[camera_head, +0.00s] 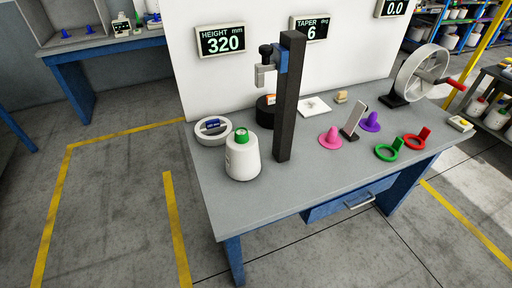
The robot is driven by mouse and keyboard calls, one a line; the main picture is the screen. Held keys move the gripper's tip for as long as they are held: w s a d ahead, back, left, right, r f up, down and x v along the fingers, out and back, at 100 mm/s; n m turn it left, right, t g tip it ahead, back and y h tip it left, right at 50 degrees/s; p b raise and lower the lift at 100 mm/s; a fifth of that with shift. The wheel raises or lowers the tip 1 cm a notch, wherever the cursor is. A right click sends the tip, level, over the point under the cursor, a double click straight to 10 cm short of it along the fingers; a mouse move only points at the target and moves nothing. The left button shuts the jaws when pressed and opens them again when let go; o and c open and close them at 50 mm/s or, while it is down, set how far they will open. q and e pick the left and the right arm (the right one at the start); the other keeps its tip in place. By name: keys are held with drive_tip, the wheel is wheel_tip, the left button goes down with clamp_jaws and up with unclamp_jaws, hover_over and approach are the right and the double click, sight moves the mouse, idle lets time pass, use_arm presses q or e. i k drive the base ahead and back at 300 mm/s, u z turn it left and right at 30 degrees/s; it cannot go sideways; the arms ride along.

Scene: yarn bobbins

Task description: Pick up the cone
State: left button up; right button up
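A white yarn cone (242,160) with a green top (241,137) stands upright near the left end of the grey table (290,202). It is just left of a dark upright post (290,105) and apart from it. A small pink cone-shaped piece (330,139) and a purple one (370,122) stand farther right on the table. Neither of my grippers shows in this view.
A round white dish (213,138) sits behind the yarn cone. Green (388,151) and red (417,138) ring gauges lie at the right, before a hand-cranked wheel (417,73). The table's front left is clear. Yellow lines mark the floor.

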sight(242, 158)
drive_tip(key=z, duration=2.45)
drive_tip(key=i, duration=2.2)
drive_tip(key=u, duration=3.3)
